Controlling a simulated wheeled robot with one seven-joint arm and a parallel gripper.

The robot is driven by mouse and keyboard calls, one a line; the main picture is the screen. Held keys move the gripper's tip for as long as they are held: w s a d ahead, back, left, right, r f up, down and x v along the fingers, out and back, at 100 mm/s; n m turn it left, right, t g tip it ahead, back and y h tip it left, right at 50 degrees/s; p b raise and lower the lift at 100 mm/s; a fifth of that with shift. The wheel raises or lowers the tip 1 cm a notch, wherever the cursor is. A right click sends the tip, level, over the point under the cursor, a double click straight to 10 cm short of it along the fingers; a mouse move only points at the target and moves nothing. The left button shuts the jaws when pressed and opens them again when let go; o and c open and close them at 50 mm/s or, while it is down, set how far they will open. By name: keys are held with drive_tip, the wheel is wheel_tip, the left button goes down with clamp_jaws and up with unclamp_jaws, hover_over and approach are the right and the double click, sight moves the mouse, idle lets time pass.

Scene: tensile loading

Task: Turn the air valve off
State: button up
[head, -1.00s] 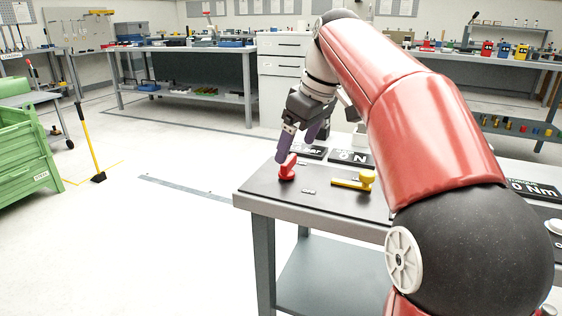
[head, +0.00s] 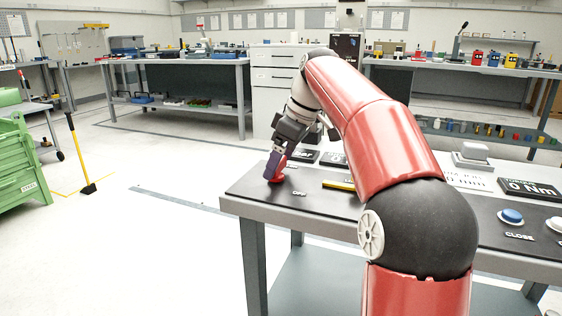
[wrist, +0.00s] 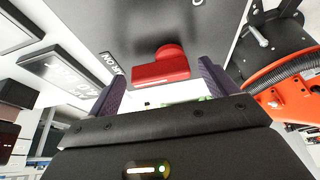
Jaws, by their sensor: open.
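The red valve handle (head: 275,174) stands on the dark top of the bench near its left end, partly hidden by my gripper in the head view. My gripper (head: 277,162) points down at it, with its purple fingers beside the handle. In the wrist view the red handle (wrist: 160,70) shows between the two purple fingertips (wrist: 160,80), with a gap on each side. My gripper is open and holds nothing. An "AIR ON" label (wrist: 112,69) lies left of the handle in the wrist view. A small "OFF" label (head: 299,194) lies in front of the handle.
A yellow handle (head: 338,184) lies right of the red one, partly behind my arm. A blue button (head: 511,216) is far right. In the wrist view an orange and black device (wrist: 285,80) is close on the right.

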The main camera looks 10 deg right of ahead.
drive_tip(key=c, duration=1)
drive_tip(key=shift+m, duration=0.3)
drive_tip(key=m, duration=0.2)
drive_tip(key=m+t+h+p, duration=0.1)
drive_tip(key=shift+s+r+m, duration=0.1)
drive_tip(key=shift+s+m, duration=0.2)
drive_tip(key=shift+m, duration=0.1)
drive_tip(key=m, duration=0.1)
drive_tip(key=m+h+p, duration=0.1)
drive_tip(key=m, duration=0.1)
drive_tip(key=m+h+p, duration=0.1)
drive_tip(key=m, duration=0.1)
drive_tip(key=shift+s+t, duration=0.35)
drive_tip(key=shift+t, duration=0.05)
drive_tip(key=m, duration=0.1)
drive_tip(key=m+h+p, duration=0.1)
drive_tip(key=m, duration=0.2)
drive_tip(key=shift+s+a+h+p, duration=0.1)
drive_tip(key=shift+s+h+p, duration=0.2)
drive_tip(key=shift+h, duration=0.1)
drive_tip(key=shift+s+a+m+g+h+p, duration=0.15)
drive_tip(key=shift+m+h+p, duration=0.3)
drive_tip(key=shift+m, duration=0.65)
drive_tip(key=shift+w+m+g+h+p, duration=0.1)
drive_tip(key=shift+m+g+h+p, duration=0.25)
drive_tip(key=shift+m, duration=0.75)
drive_tip(key=shift+s, duration=0.1)
